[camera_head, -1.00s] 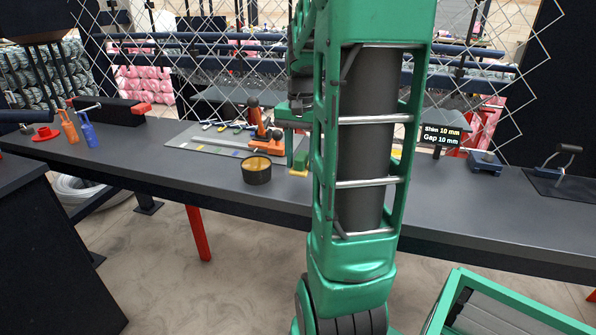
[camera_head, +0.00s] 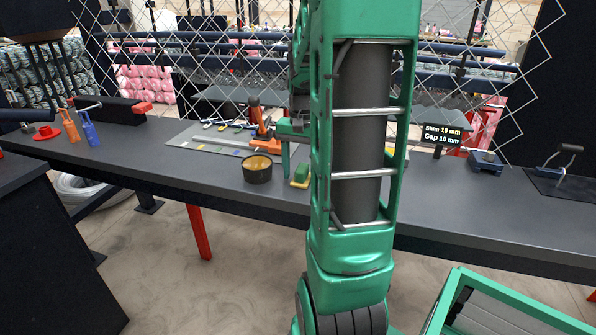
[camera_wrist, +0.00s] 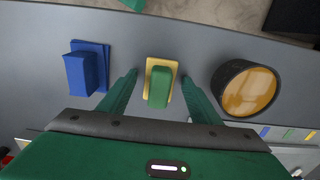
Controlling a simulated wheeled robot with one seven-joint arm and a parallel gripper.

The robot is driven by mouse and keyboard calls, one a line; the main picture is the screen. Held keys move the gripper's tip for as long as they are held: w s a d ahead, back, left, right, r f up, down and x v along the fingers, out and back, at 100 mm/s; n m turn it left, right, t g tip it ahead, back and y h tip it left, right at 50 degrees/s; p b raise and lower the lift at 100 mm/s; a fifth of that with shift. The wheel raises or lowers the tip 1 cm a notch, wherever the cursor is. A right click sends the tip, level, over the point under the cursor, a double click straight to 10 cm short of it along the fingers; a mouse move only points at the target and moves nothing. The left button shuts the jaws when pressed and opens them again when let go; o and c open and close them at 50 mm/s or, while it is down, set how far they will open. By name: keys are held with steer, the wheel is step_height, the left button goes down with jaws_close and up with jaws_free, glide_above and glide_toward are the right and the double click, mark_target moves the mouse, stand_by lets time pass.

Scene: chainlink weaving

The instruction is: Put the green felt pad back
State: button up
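The green felt pad (camera_wrist: 160,87) is a small green block lying on a flat yellow piece (camera_wrist: 149,68) in the wrist view. It also shows in the head view (camera_head: 302,172) on the bench, just left of my arm. My gripper (camera_wrist: 161,76) is open, with one green finger on each side of the pad and a gap on both sides. In the head view one finger points down beside the pad, and my arm hides part of that area.
A dark round bowl with an amber inside (camera_wrist: 248,91) stands close to the right finger in the wrist view. A blue block (camera_wrist: 84,72) is on the left. A grey board (camera_head: 207,139) with small tools and an orange stand (camera_head: 263,138) lie behind on the bench.

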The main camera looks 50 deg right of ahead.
mark_target(301, 170)
stand_by(0.3)
step_height(301, 170, up, 10)
steer(key=shift+r, duration=0.1)
steer(key=shift+a+r, duration=0.1)
steer(key=shift+r, duration=0.15)
steer(key=shift+s+a, duration=0.15)
steer(key=shift+a, duration=0.1)
steer(key=s+a+f+n, duration=0.3)
steer(key=s+a, duration=0.3)
steer(key=a, duration=0.2)
steer(key=s+a+f+n, duration=0.4)
steer(key=s+a+f, duration=0.2)
steer(key=s+a, duration=0.1)
steer(key=shift+s+a, duration=0.25)
steer(key=shift+a, duration=0.25)
steer(key=shift+f, duration=0.1)
